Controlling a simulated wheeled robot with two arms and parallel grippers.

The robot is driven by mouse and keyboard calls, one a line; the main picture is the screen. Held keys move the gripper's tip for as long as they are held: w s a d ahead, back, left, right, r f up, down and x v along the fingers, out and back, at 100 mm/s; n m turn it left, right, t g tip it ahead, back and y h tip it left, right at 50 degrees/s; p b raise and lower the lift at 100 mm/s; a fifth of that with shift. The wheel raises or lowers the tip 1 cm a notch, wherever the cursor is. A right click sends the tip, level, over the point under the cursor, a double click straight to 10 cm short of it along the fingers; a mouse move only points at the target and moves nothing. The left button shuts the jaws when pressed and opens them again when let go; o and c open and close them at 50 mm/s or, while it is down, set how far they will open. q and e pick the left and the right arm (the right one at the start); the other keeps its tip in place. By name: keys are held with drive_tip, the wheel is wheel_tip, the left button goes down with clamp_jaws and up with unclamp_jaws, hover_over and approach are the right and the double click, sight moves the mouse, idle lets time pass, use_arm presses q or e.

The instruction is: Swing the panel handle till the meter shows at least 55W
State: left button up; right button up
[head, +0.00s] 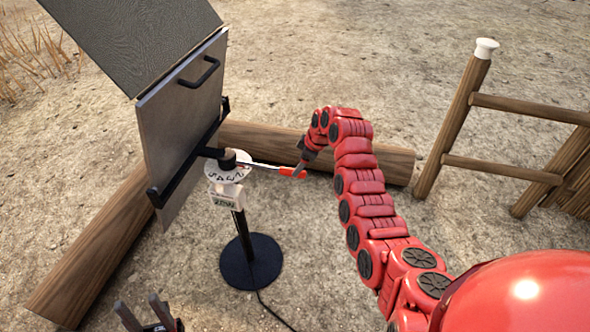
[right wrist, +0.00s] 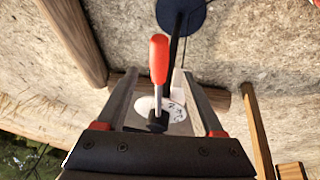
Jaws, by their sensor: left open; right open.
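The panel (head: 180,120) stands tilted on a black stand, with a black bar handle on its face. A thin rod with a red grip, the panel handle (head: 290,172), sticks out to the right from the pivot. Below the pivot are a white dial and a small white meter (head: 226,200); I cannot read its figure surely. My right gripper (head: 301,168) is at the red grip. In the right wrist view the red grip (right wrist: 158,58) lies between the open fingers (right wrist: 163,97), apparently touching neither. My left gripper (head: 143,312) is open and empty at the bottom left.
A round dark base (head: 250,262) carries the stand, with a cable trailing from it. Logs (head: 90,250) lie to the left and behind (head: 385,163). A wooden frame (head: 455,125) stands at right. A dark sheet (head: 135,35) is behind the panel. Sandy ground is otherwise clear.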

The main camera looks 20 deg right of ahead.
drive_tip(key=shift+x, duration=2.75)
clamp_jaws()
